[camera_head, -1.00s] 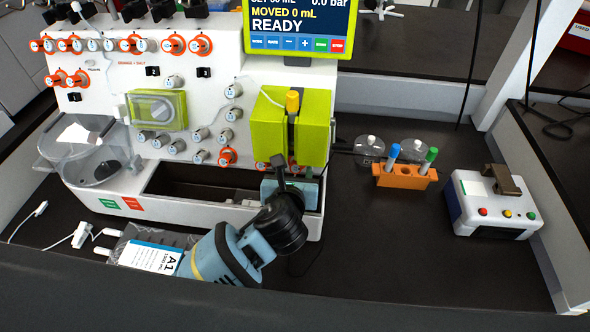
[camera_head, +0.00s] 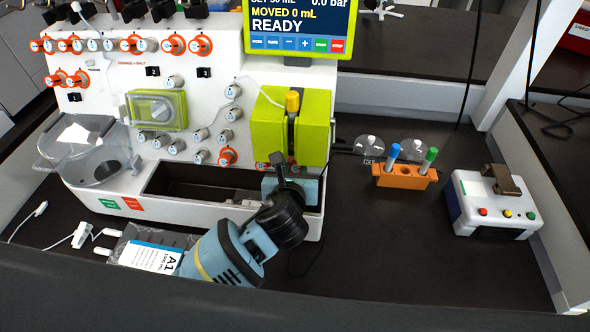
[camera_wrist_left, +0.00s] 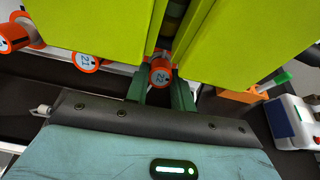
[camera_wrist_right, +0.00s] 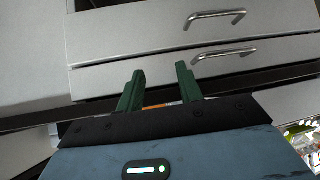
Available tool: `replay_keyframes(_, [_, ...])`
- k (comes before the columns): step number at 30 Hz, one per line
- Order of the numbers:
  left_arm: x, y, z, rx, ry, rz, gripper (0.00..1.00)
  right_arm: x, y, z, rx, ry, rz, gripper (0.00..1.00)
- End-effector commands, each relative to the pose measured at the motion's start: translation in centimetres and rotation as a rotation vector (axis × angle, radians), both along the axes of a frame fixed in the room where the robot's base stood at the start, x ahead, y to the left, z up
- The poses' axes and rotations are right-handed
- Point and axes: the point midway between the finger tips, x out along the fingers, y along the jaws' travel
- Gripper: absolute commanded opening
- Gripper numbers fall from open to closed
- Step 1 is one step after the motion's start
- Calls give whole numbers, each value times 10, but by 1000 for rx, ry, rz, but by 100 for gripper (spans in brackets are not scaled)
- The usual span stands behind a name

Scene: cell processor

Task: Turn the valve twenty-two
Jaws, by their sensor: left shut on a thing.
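Valve twenty-two (camera_wrist_left: 160,75) is an orange knob with a white face marked 22, under the lime-green block (camera_head: 290,128) at the front of the white machine. My left gripper (camera_wrist_left: 160,88) has its green fingers on either side of the knob, shut on it. In the head view my left gripper (camera_head: 283,165) is at the block's lower edge and hides most of the valve. My right gripper (camera_wrist_right: 158,85) shows only in its own wrist view, with its fingers apart and nothing between them.
Valve 21 (camera_wrist_left: 86,62) is just left of valve twenty-two. An orange rack (camera_head: 405,177) with tubes and a white box with coloured buttons (camera_head: 493,203) stand to the right. A bag labelled A1 (camera_head: 150,255) lies at front left. Grey drawers (camera_wrist_right: 170,40) face my right gripper.

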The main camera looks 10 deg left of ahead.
Motion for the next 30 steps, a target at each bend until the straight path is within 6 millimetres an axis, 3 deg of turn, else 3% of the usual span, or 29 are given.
replay_keyframes(12, [0,-1,0,-372,1,158,1,0,0,0,0,1,0,36])
replay_keyframes(24, [0,-1,0,-416,1,176,1,-1,0,0,0,2,0,36])
replay_keyframes(25, [0,-1,0,-416,1,176,25,-1,0,0,0,2,0,36])
replay_keyframes(30, [0,-1,0,-415,1,176,46,-1,0,0,0,2,0,36])
